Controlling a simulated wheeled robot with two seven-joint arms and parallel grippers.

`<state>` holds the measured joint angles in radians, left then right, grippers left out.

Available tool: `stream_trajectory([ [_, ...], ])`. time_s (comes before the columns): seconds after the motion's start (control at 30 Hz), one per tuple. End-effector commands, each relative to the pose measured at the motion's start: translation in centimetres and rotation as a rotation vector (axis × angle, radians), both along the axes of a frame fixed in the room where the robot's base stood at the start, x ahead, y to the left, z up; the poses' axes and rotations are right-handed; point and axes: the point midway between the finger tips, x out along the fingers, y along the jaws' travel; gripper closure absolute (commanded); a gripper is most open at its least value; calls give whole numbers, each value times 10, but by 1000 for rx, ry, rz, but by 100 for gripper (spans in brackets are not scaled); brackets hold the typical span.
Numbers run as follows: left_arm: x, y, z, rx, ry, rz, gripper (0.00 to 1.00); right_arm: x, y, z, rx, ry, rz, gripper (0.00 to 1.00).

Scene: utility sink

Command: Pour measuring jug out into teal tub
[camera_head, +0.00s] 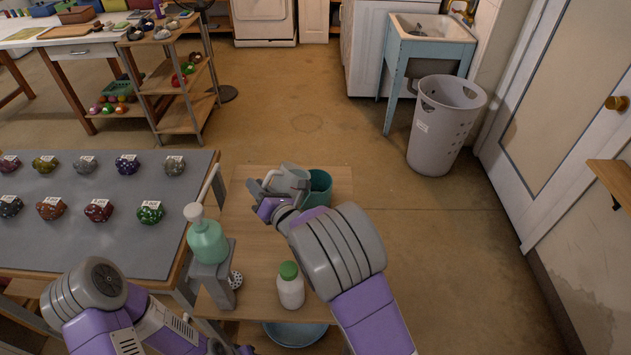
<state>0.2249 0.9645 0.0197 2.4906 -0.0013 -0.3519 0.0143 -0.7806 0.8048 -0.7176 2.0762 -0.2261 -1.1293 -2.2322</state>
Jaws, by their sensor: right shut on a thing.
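The measuring jug (289,178) is pale grey and is held above the small wooden table, at the left side of the teal tub. My right gripper (272,196) is shut on the jug, and its wrist hides part of the jug. The jug looks roughly upright, perhaps slightly tilted; its contents cannot be seen. The teal tub (321,188) stands on the table, partly hidden behind the jug and my right arm. My left arm is low at the left, with its gripper (240,350) at the bottom edge, too cut off to tell its jaws.
The small wooden table (255,255) also holds a green pump bottle (207,240) on a grey stand and a white bottle with green cap (290,287). A blue basin (296,333) is below. A grey mat (100,240) with several labelled stones lies left.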

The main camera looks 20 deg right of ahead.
Motion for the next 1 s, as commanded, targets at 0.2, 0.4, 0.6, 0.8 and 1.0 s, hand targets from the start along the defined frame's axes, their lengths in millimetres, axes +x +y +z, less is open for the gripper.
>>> stream_trajectory([
  [0.2,0,0,5,0,0,0,57,1,-1,5,29,6,1,100],
  [0.4,0,0,8,0,0,0,57,2,-2,6,53,17,1,100],
  [0.6,0,0,10,0,0,0,57,2,-4,7,73,25,1,100],
  [0.8,0,0,13,0,0,0,57,3,-5,7,92,35,2,100],
  [1.0,0,0,15,0,0,0,57,3,-6,8,113,44,2,100],
])
